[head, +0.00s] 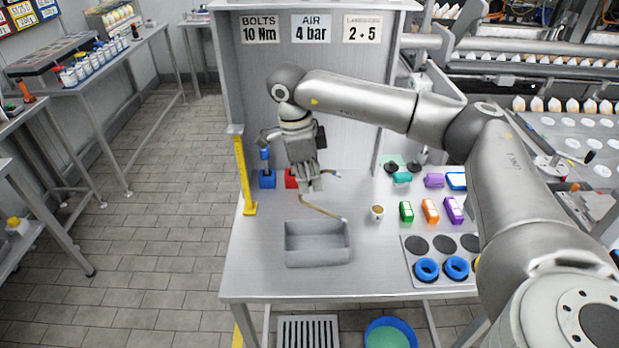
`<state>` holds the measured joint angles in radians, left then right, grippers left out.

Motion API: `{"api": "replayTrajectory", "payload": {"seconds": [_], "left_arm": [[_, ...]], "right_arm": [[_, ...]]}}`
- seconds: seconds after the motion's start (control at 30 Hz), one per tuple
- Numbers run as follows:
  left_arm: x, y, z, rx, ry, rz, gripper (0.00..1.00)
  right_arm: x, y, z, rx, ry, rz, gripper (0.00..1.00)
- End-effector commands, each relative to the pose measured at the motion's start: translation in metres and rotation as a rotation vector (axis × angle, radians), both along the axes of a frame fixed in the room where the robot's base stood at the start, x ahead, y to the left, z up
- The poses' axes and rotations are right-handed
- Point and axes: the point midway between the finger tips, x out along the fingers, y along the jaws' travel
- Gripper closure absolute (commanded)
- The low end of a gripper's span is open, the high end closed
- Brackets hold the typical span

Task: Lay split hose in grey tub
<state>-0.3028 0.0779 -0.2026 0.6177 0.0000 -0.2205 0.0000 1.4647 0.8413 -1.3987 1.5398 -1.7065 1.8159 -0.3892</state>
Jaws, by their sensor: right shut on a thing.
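The grey tub (318,258) is an open rectangular box on the metal table, left of centre, and looks empty. My right gripper (311,187) points down behind the tub, above the back of the table. It is shut on the split hose (321,209), a thin tan tube. One length of the hose runs from below the fingers toward the tub's back right corner, with a pale end. A short tan piece also shows right of the fingers; the fingers hide whether it joins the same hose. My left gripper is out of view.
A small cup (377,212), coloured blocks (430,211) and a plate with blue rings (426,269) lie to the right. The table left of the tub is clear.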

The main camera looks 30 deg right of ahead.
Motion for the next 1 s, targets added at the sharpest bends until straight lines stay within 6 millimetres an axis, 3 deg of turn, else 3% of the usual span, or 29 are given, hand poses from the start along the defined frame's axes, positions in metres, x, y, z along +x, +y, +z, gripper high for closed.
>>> {"api": "replayTrajectory", "payload": {"seconds": [0.7, 1.0], "left_arm": [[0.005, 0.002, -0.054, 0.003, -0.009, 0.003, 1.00], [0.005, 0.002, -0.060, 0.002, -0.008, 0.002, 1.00]], "right_arm": [[0.000, 0.000, -0.075, 0.001, 0.000, 0.001, 1.00], [0.000, 0.000, -0.085, 0.000, -0.001, 0.000, 1.00]]}}
